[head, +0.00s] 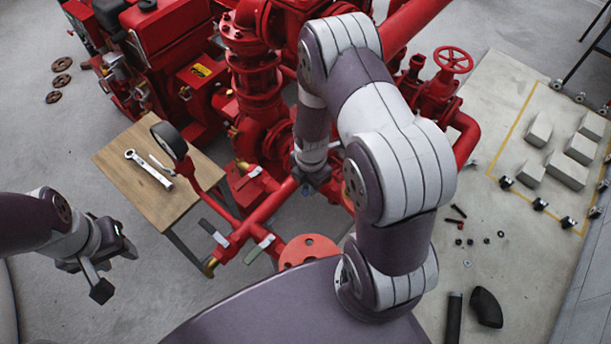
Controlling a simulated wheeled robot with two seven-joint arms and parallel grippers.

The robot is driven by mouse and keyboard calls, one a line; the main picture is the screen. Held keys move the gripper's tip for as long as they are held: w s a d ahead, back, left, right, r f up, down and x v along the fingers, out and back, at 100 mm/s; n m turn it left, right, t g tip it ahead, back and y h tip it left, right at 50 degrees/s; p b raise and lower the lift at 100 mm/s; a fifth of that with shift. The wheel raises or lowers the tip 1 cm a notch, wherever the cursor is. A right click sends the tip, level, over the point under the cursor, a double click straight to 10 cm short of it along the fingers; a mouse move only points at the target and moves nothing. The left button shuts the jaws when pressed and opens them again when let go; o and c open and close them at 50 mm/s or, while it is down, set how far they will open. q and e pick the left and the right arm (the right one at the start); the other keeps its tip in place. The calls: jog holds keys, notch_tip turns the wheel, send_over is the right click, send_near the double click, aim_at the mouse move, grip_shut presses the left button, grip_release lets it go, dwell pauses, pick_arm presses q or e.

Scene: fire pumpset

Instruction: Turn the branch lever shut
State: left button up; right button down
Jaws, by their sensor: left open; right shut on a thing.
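My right gripper (317,180) reaches down to the end of a red branch pipe (272,205) in the head view. It is shut on what seems to be the branch lever, which the fingers and my arm mostly hide, so its angle cannot be told. My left gripper (113,268) is open and empty over bare floor at the left, apart from the pipes.
A wooden table (180,205) with a wrench (148,168) stands left of the pipes. A red flange (309,250) lies near the front. A red handwheel valve (453,60) stands behind my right arm. Grey blocks (567,170) sit far right.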

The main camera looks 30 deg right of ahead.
jog(key=shift+s+d+r+n, duration=0.1)
jog(key=shift+s+d+n, duration=0.15)
jog(key=shift+n, duration=0.65)
jog(key=c, duration=1)
grip_release()
notch_tip(320, 180, up, 13)
jog(key=shift+f, duration=0.15)
